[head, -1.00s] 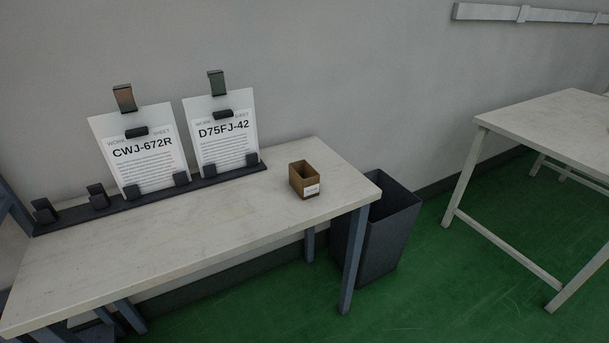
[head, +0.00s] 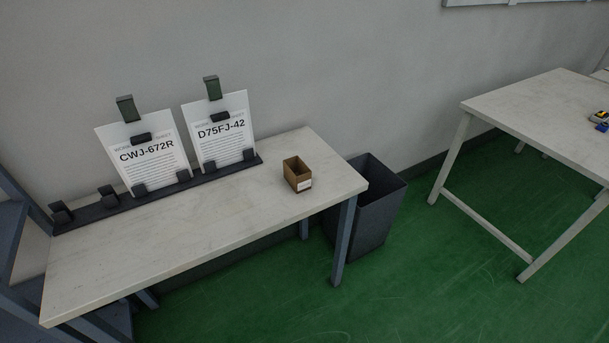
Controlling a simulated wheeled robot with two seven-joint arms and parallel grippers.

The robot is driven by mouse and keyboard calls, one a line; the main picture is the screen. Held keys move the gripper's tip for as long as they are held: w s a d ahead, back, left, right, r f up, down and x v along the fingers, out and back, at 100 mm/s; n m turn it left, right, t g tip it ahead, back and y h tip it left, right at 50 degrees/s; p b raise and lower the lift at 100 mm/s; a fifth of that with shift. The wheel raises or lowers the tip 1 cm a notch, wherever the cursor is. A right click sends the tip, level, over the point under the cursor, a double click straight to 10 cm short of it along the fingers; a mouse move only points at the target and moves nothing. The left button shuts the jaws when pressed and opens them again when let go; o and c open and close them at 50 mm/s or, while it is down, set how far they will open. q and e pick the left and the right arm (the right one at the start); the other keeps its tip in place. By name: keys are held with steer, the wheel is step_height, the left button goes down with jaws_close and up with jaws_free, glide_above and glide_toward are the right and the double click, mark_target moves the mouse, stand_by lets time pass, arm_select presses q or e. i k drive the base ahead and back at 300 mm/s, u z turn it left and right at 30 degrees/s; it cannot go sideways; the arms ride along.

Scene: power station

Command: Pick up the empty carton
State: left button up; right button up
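A small brown open-topped carton (head: 297,175) stands upright near the right end of the pale table (head: 190,225) by the wall. A white label is on its front. Its visible inside looks empty, though its bottom is hidden. Neither of my grippers shows in the head view.
A dark open bin (head: 375,215) stands on the green floor at the table's right end. Two clipboards with sheets, CWJ-672R (head: 147,155) and D75FJ-42 (head: 221,131), stand in a dark rack along the table's back. Another pale table (head: 545,110) is at right. Green floor (head: 420,280) in front is clear.

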mark_target(297, 173)
steer(key=z, duration=2.15)
steer(key=i, duration=2.7)
steer(key=u, duration=3.1)
